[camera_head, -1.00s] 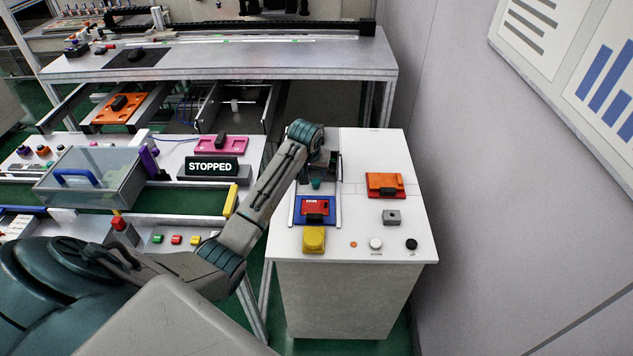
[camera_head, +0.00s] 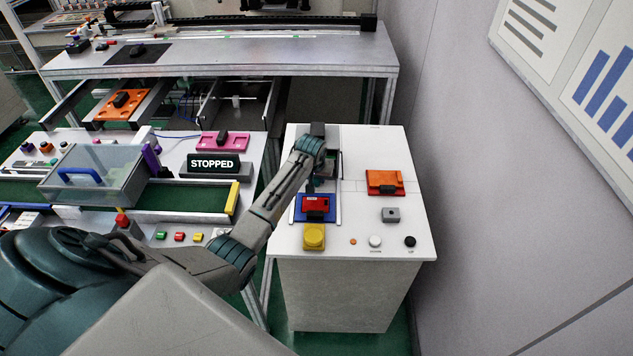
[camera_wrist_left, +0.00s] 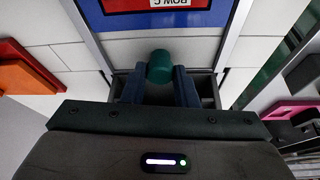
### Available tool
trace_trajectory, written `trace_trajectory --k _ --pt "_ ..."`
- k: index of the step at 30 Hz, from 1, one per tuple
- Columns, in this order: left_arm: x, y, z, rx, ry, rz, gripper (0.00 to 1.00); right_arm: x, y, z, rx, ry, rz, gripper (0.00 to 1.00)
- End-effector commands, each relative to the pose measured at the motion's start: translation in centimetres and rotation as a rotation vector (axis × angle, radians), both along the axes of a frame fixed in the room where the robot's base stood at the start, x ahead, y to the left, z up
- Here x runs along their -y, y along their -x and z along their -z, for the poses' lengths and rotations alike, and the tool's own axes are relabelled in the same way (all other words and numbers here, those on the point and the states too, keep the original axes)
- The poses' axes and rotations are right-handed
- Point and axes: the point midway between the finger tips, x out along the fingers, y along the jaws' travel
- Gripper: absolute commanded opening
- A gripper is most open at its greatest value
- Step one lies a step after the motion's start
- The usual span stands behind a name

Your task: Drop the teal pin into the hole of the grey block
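The teal pin (camera_wrist_left: 160,68) is between the two dark fingers of my left gripper (camera_wrist_left: 159,84) in the left wrist view. The fingers are shut on it and its rounded end points toward the blue tray. In the head view my left gripper (camera_head: 313,183) is over the cabinet top, just behind the red piece, and is partly hidden by its own wrist. The grey block (camera_head: 391,215) stands on the cabinet top to the right and nearer, apart from the gripper. Its dark hole shows on top. My right gripper is not in view.
A red piece (camera_head: 316,203) sits on a blue tray (camera_head: 300,214) between metal rails. A yellow button block (camera_head: 314,236), an orange block (camera_head: 381,182), a white button (camera_head: 375,242) and a black button (camera_head: 410,242) are also on the cabinet top (camera_head: 355,215). A wall rises at right.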

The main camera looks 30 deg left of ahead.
Motion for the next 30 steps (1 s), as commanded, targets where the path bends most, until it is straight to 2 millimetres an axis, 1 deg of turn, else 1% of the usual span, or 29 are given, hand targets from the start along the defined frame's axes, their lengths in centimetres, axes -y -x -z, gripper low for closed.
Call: trace_trajectory --k 1,2,3,11,14,17,21,24,27,30 --pt "0.0 0.0 0.0 0.000 0.000 0.000 0.11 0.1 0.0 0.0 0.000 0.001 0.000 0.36" --pt "0.0 0.0 0.0 0.000 0.000 0.000 0.05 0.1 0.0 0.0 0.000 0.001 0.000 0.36" --pt "0.0 0.0 0.0 0.000 0.000 0.000 0.04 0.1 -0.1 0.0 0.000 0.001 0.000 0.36" --pt "0.0 0.0 -0.2 0.000 0.000 0.000 0.04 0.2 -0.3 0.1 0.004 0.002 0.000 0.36" --pt "0.0 -0.1 -1.3 0.003 0.000 0.000 0.04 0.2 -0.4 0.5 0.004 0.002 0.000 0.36" --pt "0.0 -0.1 -3.1 0.004 -0.001 0.000 0.04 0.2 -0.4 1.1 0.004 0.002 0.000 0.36" --pt "-0.1 -0.1 -6.0 0.005 -0.002 0.000 0.04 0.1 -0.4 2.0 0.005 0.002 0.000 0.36" --pt "-0.1 0.0 -7.8 0.003 -0.001 0.000 0.04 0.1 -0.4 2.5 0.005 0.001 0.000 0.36" --pt "0.0 -0.1 -8.7 0.002 0.000 0.000 0.04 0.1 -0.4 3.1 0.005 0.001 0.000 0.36" --pt "0.0 0.0 -8.2 -0.001 0.000 0.000 0.04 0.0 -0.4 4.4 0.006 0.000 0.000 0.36"
